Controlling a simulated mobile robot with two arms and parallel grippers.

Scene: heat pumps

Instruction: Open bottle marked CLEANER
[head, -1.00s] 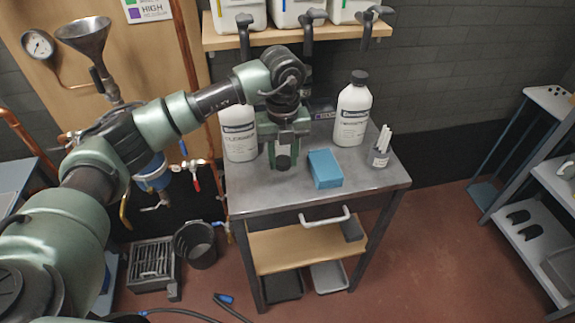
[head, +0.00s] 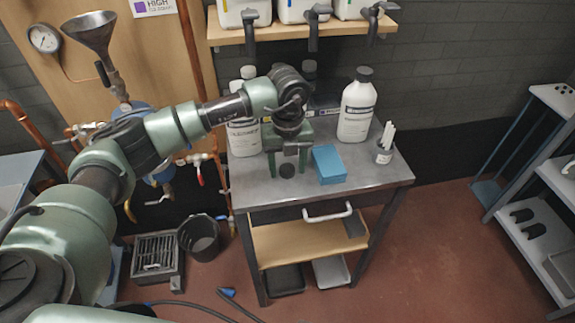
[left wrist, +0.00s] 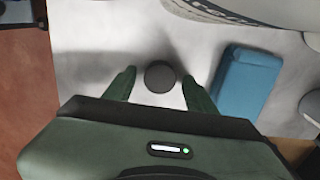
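A white bottle (head: 243,140) stands at the back left of the metal table, partly hidden by my left arm. Its top looks pale, with no dark cap showing, and its label is too small to read surely. Another white bottle (head: 356,112) with a dark cap stands at the back right. A third dark-capped bottle (head: 309,70) is mostly hidden behind my arm. My left gripper (head: 287,168) points down over the table, open. A loose round black cap (head: 287,171) lies on the table; in the left wrist view the cap (left wrist: 160,77) shows between the spread fingers (left wrist: 161,84). My right gripper is out of view.
A blue box (head: 328,165) lies just right of my left gripper. A small cup (head: 383,155) with white sticks stands at the table's right. A shelf (head: 300,32) with tapped containers hangs above the bottles. The table's front right is clear.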

